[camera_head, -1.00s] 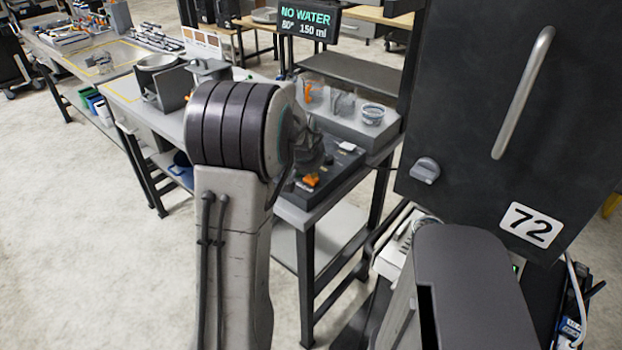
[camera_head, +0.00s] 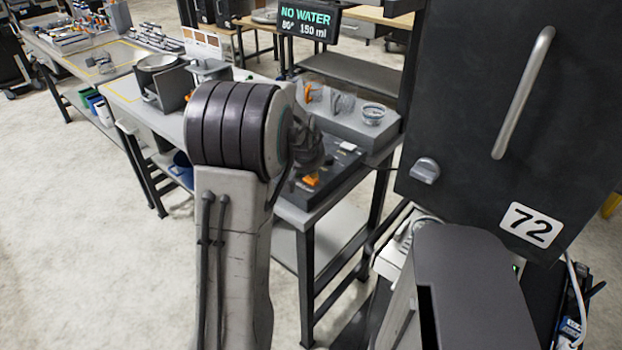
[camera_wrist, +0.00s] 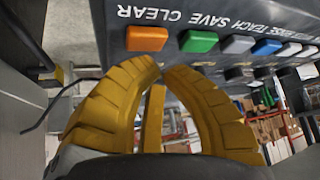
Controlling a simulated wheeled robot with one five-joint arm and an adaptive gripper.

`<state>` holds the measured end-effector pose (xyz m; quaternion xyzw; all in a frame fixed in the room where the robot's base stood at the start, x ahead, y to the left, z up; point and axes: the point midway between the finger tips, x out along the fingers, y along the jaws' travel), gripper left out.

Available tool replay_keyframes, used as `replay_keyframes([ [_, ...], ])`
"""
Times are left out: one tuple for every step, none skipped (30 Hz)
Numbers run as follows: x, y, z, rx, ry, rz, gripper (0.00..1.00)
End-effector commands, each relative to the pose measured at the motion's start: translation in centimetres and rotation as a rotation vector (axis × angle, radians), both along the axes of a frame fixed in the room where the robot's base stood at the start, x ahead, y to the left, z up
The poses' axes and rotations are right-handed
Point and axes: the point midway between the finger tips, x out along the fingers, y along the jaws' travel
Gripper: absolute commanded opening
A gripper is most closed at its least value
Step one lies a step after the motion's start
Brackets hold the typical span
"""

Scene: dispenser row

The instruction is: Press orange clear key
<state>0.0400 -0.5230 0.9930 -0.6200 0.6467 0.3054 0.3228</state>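The orange key (camera_wrist: 147,38) is at the left of a row on a dark panel (camera_wrist: 225,15) in the wrist view; the label CLEAR shows upside down above it. In the head view the orange key (camera_head: 312,180) shows at the panel's near edge. My gripper (camera_wrist: 161,67) has yellow fingers whose tips come together, with nothing between them. In the wrist picture the tips lie just below the gap between the orange and green keys. I cannot tell whether they touch. In the head view my arm partly hides the panel and gripper.
A green key (camera_wrist: 199,41) sits right of the orange one, then grey (camera_wrist: 238,44) and blue (camera_wrist: 267,47) keys. The display (camera_head: 306,22) reads NO WATER, 80°, 150 ml. A dark cabinet (camera_head: 480,120) with a handle stands right.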

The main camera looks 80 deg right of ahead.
Motion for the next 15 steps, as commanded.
replay_keyframes([
  [0.0,0.0,-0.09,0.0,0.0,0.0,0.0],
  [0.01,0.0,-0.14,0.0,0.0,0.0,0.0],
  [0.01,0.0,-0.21,0.0,0.0,0.0,0.0],
  [0.01,0.0,-0.29,0.0,0.0,0.0,0.0],
  [0.02,0.0,-0.36,0.0,0.0,0.0,0.0],
  [0.02,0.0,-0.48,0.0,0.0,0.0,0.0],
  [0.03,0.0,-0.56,0.0,0.0,0.0,0.0],
  [0.03,0.0,-0.64,0.0,0.0,0.0,0.0],
  [0.04,0.0,-0.74,0.0,-0.001,0.001,0.0],
  [0.05,-0.01,-0.8,0.0,-0.001,0.001,0.0],
  [0.05,0.0,-0.84,-0.001,-0.001,0.001,0.0],
  [0.06,-0.01,-0.86,-0.001,-0.001,0.001,0.0],
  [0.06,-0.01,-0.86,-0.001,-0.001,0.001,0.0],
  [0.06,-0.01,-0.85,-0.001,-0.001,0.001,0.0],
  [0.06,0.0,-0.83,-0.001,-0.001,0.001,0.0],
])
